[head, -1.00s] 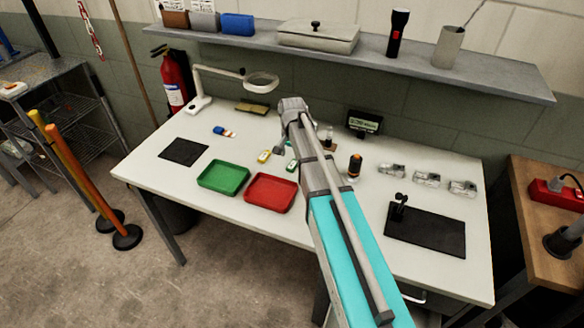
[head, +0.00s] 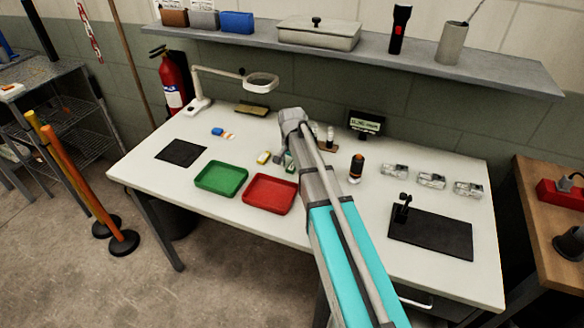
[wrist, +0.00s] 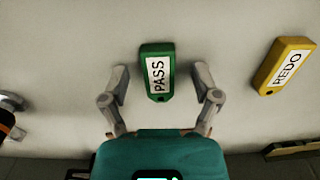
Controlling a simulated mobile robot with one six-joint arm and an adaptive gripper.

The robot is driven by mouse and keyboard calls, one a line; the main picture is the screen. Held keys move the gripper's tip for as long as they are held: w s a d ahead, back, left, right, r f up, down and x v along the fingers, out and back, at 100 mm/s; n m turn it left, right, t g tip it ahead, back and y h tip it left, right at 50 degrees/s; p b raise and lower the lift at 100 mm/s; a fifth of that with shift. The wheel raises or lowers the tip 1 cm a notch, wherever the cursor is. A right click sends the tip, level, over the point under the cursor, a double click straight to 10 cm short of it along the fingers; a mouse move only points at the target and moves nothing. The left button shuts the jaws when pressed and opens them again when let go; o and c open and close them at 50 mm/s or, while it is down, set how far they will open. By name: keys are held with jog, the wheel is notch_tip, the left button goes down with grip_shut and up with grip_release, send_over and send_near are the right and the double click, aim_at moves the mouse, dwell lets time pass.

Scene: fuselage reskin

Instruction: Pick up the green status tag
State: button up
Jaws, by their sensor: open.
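The green status tag (wrist: 158,72), with a white label reading PASS, lies on the white table in the wrist view. My gripper (wrist: 161,82) is open, with one finger on each side of the tag and a gap to it on both sides. I cannot tell how high the fingertips are above the table. In the head view the green tag (head: 290,161) is partly hidden by my gripper (head: 282,155). A yellow tag (wrist: 286,66) reading REDO lies to the right in the wrist view; it also shows in the head view (head: 264,158).
A green tray (head: 221,179) and a red tray (head: 270,194) sit near the table's front edge. An orange and black cylinder (head: 356,168) stands right of my arm. A magnifier lamp (head: 261,82) and a small display (head: 366,122) stand at the back.

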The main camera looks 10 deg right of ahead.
jog(key=shift+c, duration=0.3)
jog(key=c, duration=0.9)
jog(key=shift+o, duration=0.2)
jog(key=shift+r, duration=0.15)
notch_tip(320, 180, up, 2)
jog(key=shift+p, duration=1.2)
jog(key=s+d+r+p, duration=0.4)
jog(key=s+r+p, duration=0.6)
jog(key=s, duration=0.3)
jog(key=shift+s+d+r+p, duration=0.15)
jog(key=shift+s+r+p, duration=0.05)
jog(key=shift+r+p, duration=0.15)
